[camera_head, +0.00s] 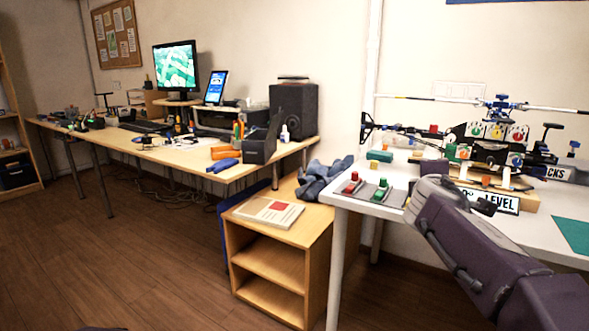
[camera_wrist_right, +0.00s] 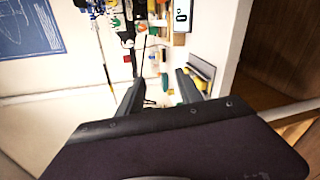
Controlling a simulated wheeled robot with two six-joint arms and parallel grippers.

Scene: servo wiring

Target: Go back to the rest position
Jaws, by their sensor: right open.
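My right arm comes in from the lower right of the head view, over the front of the white table (camera_head: 343,197). My right gripper (camera_wrist_right: 160,80) shows in the right wrist view with its two dark fingers apart and nothing between them. Its fingertips are mostly hidden behind the arm in the head view. A model helicopter (camera_head: 499,104) stands at the back of the white table, with several servos (camera_head: 475,130) with coloured discs in front of it. My left gripper is in no view.
A "LEVEL" sign (camera_head: 500,201) stands near my right arm. A wooden shelf unit (camera_head: 272,249) and a long desk (camera_head: 185,155) stand to the left. The wooden floor in front is clear.

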